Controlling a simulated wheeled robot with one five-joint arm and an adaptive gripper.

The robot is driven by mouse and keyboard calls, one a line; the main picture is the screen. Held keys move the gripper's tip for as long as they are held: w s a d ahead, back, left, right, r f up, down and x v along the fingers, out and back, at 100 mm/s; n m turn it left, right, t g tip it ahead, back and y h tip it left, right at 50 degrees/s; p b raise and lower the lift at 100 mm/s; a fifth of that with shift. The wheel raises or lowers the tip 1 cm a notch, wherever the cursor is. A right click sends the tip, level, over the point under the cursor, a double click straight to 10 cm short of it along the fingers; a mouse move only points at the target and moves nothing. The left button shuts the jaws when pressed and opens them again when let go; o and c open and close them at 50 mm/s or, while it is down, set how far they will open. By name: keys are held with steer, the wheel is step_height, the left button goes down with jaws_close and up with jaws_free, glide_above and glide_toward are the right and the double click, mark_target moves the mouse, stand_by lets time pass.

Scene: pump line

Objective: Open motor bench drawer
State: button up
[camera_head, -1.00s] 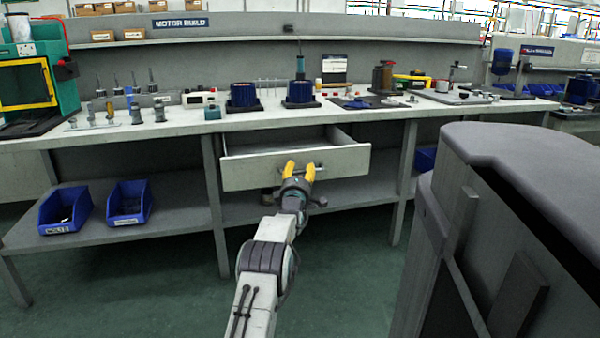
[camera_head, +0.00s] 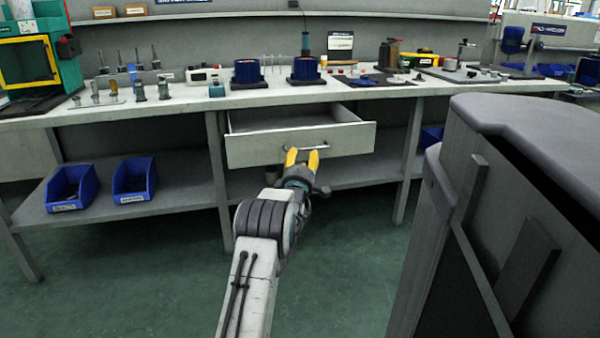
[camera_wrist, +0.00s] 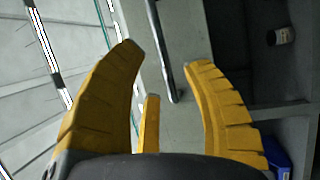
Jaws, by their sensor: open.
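The motor bench drawer (camera_head: 255,148) stands pulled out from under the bench top, its inside showing from above. Its bar handle (camera_head: 318,150) is on the front panel; it also shows in the wrist view as a thin dark bar (camera_wrist: 162,55). My gripper (camera_head: 301,157) has yellow fingers and is just in front of and below the handle. In the wrist view my gripper (camera_wrist: 165,58) has its fingers spread, with the handle's end seen between them. I see nothing held. Whether a finger touches the handle cannot be told.
The bench top (camera_head: 185,110) carries motors, tools and fixtures. Two blue bins (camera_head: 133,180) sit on the lower shelf (camera_head: 185,205) at left. A bench leg (camera_head: 217,185) stands left of the drawer. A large grey body (camera_head: 520,200) fills the right foreground. Green floor is open at left.

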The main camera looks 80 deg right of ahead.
steer(key=a+f, duration=0.1)
steer(key=a, duration=0.5)
steer(key=shift+a, duration=0.2)
steer(key=shift+w, duration=0.1)
stand_by(0.8)
